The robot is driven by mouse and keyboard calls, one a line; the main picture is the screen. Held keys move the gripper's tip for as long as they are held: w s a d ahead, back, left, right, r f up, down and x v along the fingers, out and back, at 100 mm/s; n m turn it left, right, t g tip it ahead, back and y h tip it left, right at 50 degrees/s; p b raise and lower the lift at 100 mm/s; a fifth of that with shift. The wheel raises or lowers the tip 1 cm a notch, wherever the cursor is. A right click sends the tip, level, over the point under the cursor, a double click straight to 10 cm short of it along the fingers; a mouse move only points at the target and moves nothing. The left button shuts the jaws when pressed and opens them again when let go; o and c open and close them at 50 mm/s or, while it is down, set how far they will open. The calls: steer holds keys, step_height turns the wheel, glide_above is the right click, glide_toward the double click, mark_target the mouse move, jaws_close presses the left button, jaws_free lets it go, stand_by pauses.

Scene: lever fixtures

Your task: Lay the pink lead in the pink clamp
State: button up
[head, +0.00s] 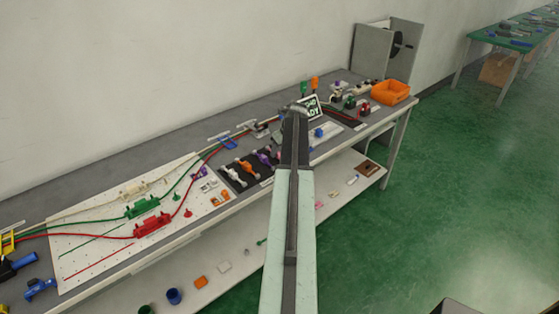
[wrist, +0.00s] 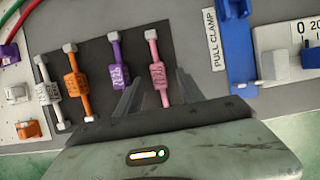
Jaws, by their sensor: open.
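The pink lead (wrist: 158,74) lies on a dark mat in the wrist view, with pale end pieces and a pink block in its middle. My gripper (wrist: 160,80) is open, with one dark finger on each side of the lead's lower part. I cannot tell how far above the mat the fingers are. In the head view my arm hides most of the pink lead, and my gripper (head: 297,108) shows at the arm's far end. I cannot make out a pink clamp in either view. A blue clamp fixture (wrist: 237,50) stands to the right, beside a "PULL CLAMP" label.
Purple (wrist: 119,72), orange (wrist: 77,84) and white (wrist: 48,92) leads lie to the left on the same mat (wrist: 97,60). A white pegboard (head: 95,225) with cables is at the bench's left. An orange bin (head: 390,92) stands at the far right.

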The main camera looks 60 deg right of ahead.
steer(key=shift+x, duration=0.9)
steer(key=shift+s+r, duration=0.1)
steer(key=shift+r, duration=0.1)
jaws_close()
steer(key=shift+r+p, duration=0.4)
step_height(320, 180, up, 3)
steer(key=p, duration=0.3)
steer(key=shift+r, duration=0.2)
steer(key=s+a, duration=0.3)
steer(key=a, duration=0.4)
steer(key=s+a+p, duration=0.1)
steer(key=s+a, duration=0.3)
steer(key=a, duration=0.3)
steer(key=shift+a+r, duration=0.25)
steer(key=shift+r, duration=0.25)
